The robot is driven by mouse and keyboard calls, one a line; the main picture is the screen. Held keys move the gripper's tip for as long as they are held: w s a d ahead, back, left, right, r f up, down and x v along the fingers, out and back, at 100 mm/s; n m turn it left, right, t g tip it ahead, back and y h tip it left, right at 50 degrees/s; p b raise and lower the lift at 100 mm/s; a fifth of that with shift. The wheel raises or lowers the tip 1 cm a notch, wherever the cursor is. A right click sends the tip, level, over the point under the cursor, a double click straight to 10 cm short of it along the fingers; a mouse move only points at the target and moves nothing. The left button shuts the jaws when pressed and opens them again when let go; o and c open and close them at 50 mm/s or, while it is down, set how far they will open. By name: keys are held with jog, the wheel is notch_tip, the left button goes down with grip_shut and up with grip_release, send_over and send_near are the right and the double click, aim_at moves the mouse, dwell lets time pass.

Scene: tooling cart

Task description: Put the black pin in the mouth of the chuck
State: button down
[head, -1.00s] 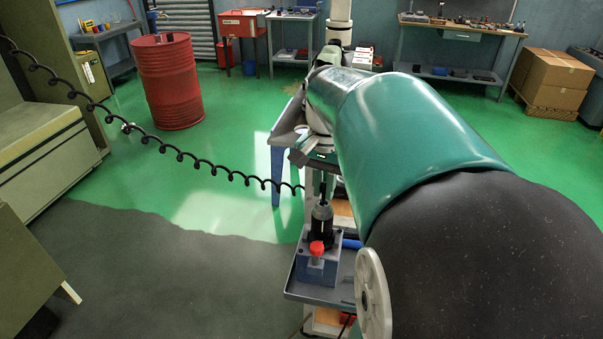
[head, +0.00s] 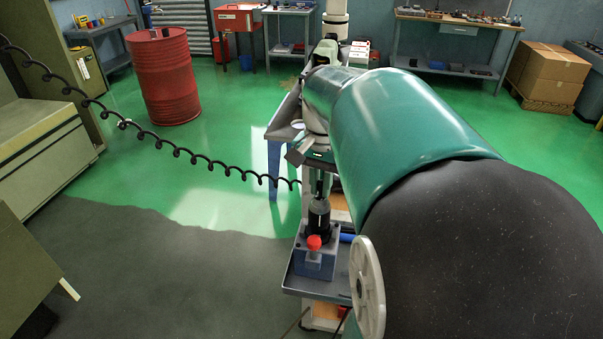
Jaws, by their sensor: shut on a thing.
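The black chuck (head: 319,218) stands upright on a blue-grey block (head: 310,262) with a red knob (head: 314,242) on its front. My gripper (head: 319,179) points down directly above the chuck. It is shut on the thin, dark pin (head: 319,188), which hangs roughly upright in line with the chuck's top. The pin's lower end appears at or just above the mouth. At this size I cannot tell whether it is inside the mouth or only touching. The fingers are small and partly dark, and the mouth's opening is not visible.
The block sits on a grey cart tray (head: 300,285) with a raised rim. A blue cylindrical thing (head: 347,238) lies right of the chuck. A coiled black cable (head: 200,160) hangs across the left and ends near the gripper. A red drum (head: 166,80) stands well behind.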

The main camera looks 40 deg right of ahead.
jog(key=c, duration=1.3)
grip_release()
jog(key=shift+c, duration=0.2)
notch_tip(320, 180, up, 14)
jog(key=shift+f, duration=0.1)
